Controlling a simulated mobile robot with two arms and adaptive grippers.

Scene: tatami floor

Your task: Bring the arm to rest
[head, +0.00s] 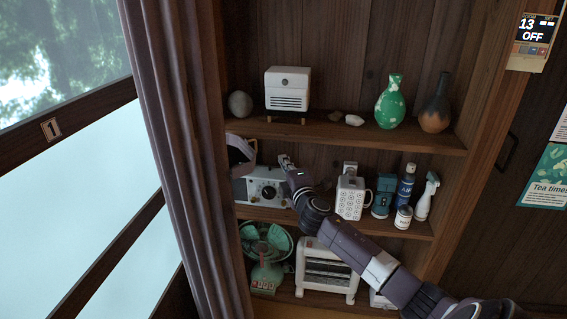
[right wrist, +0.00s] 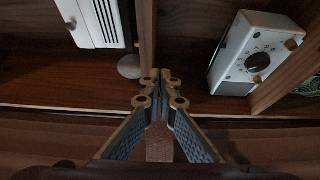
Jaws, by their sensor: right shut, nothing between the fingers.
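My right arm (head: 352,247) reaches in from the lower right across the shelves. My right gripper (head: 285,162) is in front of the middle shelf, close to the white radio-like box with a dial (head: 262,187). In the right wrist view the gripper (right wrist: 157,80) has its fingertips together with nothing between them. The box with the dial (right wrist: 252,55) is to the right of the fingertips there, apart from them. My left gripper is in neither view.
The top shelf (head: 350,138) bears a white vented box (head: 288,88), a green vase (head: 391,102) and a brown vase (head: 436,105). A fan (head: 266,255) and heater (head: 327,268) stand below. A curtain (head: 185,150) hangs left.

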